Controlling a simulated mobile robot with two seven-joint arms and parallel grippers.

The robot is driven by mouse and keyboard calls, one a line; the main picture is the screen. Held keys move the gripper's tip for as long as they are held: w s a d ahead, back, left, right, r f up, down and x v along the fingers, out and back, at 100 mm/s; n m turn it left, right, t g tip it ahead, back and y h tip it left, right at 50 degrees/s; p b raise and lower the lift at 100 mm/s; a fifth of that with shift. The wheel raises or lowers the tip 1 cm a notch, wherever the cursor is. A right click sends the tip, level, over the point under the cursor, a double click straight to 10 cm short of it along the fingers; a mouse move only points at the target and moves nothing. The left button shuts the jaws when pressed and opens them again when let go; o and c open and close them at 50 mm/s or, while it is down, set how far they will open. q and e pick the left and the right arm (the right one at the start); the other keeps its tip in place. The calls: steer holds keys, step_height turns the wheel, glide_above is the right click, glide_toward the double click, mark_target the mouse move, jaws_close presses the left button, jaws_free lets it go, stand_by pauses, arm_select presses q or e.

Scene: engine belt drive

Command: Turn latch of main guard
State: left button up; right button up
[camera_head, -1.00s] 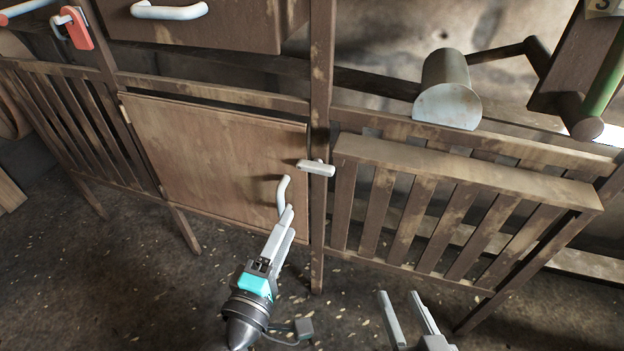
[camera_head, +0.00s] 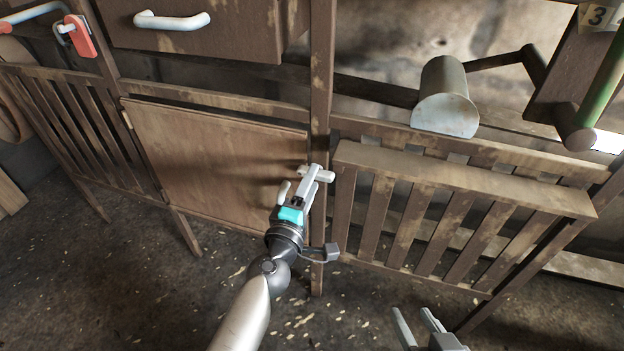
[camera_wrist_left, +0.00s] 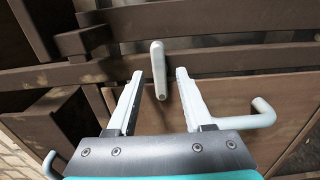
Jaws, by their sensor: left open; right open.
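The main guard is a wooden panel door (camera_head: 210,150) in the lower frame. Its pale latch (camera_head: 328,172) sits on the post at the door's right edge, partly hidden by my left gripper. In the left wrist view the latch (camera_wrist_left: 158,68) is a rounded bar between the two open fingers, with visible space on both sides. My left gripper (camera_head: 316,172) is open at the latch; it also shows in the wrist view (camera_wrist_left: 158,85). The door's white handle (camera_head: 283,191) is partly behind my left gripper. My right gripper (camera_head: 415,322) is open and empty at the bottom.
A slatted wooden guard (camera_head: 450,210) stands right of the post. A grey rounded block (camera_head: 445,100) is above it. A drawer with a white handle (camera_head: 172,20) is above the door. A red padlock (camera_head: 80,36) hangs upper left.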

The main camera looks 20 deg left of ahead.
arm_select(q)
steer(key=shift+w, duration=0.45)
jaws_close()
stand_by(0.4)
